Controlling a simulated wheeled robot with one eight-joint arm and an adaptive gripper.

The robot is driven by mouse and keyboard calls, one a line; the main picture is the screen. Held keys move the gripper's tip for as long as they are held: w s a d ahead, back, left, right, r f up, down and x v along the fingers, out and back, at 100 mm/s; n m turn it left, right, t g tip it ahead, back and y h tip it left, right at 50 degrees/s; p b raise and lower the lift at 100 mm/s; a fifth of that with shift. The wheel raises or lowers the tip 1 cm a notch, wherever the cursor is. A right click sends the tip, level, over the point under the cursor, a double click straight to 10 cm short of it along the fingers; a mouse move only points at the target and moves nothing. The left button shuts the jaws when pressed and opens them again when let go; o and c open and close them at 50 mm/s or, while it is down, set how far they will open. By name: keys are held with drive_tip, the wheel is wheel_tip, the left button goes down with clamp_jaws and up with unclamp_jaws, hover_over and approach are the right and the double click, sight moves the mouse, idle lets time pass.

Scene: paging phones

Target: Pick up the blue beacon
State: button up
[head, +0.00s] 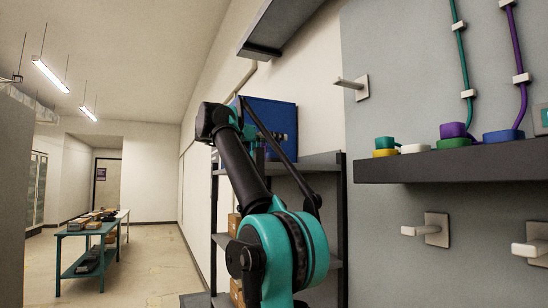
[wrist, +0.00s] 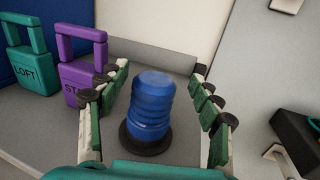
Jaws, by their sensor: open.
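The blue beacon (wrist: 152,103) is a ribbed blue cylinder on a dark round base. It stands upright on a grey surface (wrist: 170,62) in the wrist view. My gripper (wrist: 160,88) is open, with one finger to the left of the beacon and one to the right. A gap shows on both sides, wider on the right. In the head view I cannot make out the beacon; my arm covers part of the shelf there.
A teal block marked LOFT (wrist: 30,62) and a purple block with a handle (wrist: 83,68) stand left of my gripper. A wall shelf (head: 450,164) with coloured items is at right in the head view. A teal table (head: 88,231) stands far left.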

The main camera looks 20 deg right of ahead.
drive_tip(key=x, duration=0.4)
drive_tip(key=shift+w+d+f, duration=0.25)
drive_tip(key=shift+w+d, duration=0.05)
drive_tip(key=shift+d, duration=0.05)
drive_tip(key=shift+c, duration=0.5)
clamp_jaws()
